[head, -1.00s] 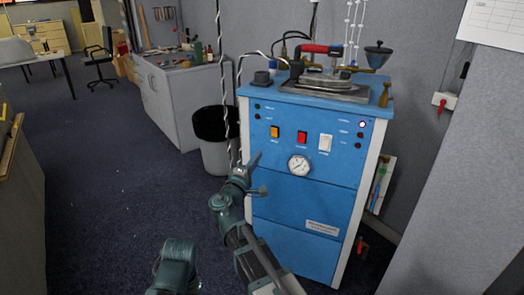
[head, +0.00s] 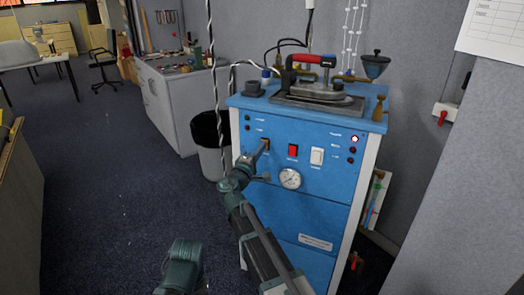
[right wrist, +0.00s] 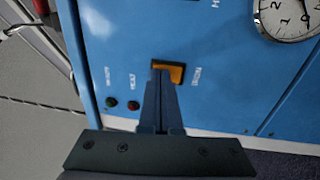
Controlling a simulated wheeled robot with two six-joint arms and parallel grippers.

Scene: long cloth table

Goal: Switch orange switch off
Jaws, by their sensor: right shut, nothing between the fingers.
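The orange switch (head: 266,143) is on the upper left of the front panel of the blue machine (head: 300,215). In the right wrist view the switch (right wrist: 176,75) shows an orange face in a dark frame. My right gripper (head: 261,149) is shut and empty, with its fingertips right at the switch. In the right wrist view the closed fingers (right wrist: 160,72) overlap the left part of the switch and hide it. I cannot tell whether they touch or press it.
A red switch (head: 293,150), a white switch (head: 317,156) and a round gauge (head: 290,179) are close by on the panel. An iron (head: 318,88) rests on top of the machine. A black-topped bin (head: 208,128) stands to its left. Open floor lies further left.

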